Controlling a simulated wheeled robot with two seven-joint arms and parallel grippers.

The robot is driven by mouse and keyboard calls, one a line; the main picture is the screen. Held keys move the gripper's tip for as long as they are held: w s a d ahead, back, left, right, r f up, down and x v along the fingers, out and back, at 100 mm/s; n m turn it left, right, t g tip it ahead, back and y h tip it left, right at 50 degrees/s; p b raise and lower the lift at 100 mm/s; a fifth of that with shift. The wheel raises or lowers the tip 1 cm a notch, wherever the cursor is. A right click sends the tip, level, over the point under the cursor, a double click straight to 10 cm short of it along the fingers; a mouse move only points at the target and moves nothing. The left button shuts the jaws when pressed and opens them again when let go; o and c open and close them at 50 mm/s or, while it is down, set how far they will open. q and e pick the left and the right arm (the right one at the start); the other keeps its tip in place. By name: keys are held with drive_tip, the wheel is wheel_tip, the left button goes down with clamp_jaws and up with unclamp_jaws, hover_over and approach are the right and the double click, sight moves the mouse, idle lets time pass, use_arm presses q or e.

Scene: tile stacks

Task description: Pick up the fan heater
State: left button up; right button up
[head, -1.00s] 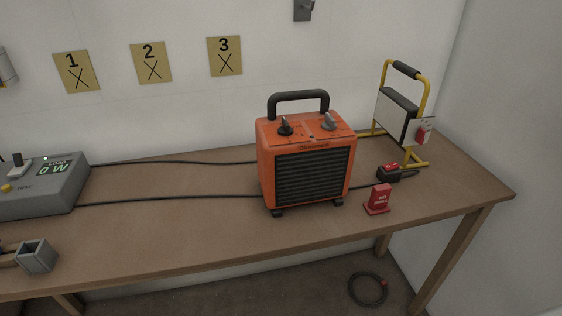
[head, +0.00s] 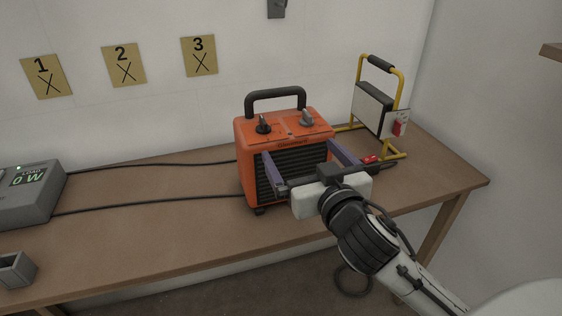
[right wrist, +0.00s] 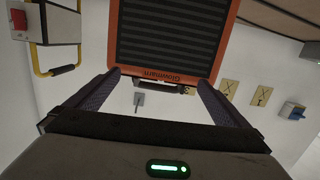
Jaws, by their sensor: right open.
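The orange fan heater (head: 285,130) stands upright on the wooden table. It has a black carry handle (head: 275,93), two knobs on top and a black front grille. In the right wrist view the heater (right wrist: 172,40) shows upside down, close ahead, beyond the fingers. My right gripper (head: 305,158) is open in front of the grille, one finger towards each side of the heater's front. In the right wrist view the gripper (right wrist: 150,82) has nothing held between its fingers. Whether the fingers touch the heater is hard to tell. My left gripper is out of view.
A yellow-framed work lamp (head: 375,105) stands behind to the right. A red switch (head: 370,159) lies near it. A grey load meter (head: 30,190) and a grey open box (head: 15,270) are at the left. Two black cables cross the table. The table's left-middle is otherwise clear.

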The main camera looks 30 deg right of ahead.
sight(284, 124)
drive_tip(key=shift+t, duration=0.6)
drive_tip(key=w+r, duration=0.2)
drive_tip(key=r, duration=0.1)
drive_tip(key=shift+r, duration=0.25)
drive_tip(key=x, duration=0.3)
drive_tip(key=shift+w+d+p, duration=0.1)
drive_tip(key=shift+w+p, duration=0.2)
drive_tip(key=shift+p, duration=0.05)
drive_tip(key=x, duration=0.5)
drive_tip(key=shift+w+f+p, duration=0.15)
drive_tip(key=shift+w+p, duration=0.15)
drive_tip(key=shift+p, duration=0.05)
drive_tip(key=c, duration=1.8)
drive_tip(key=shift+r, duration=0.4)
drive_tip(key=shift+c, duration=1)
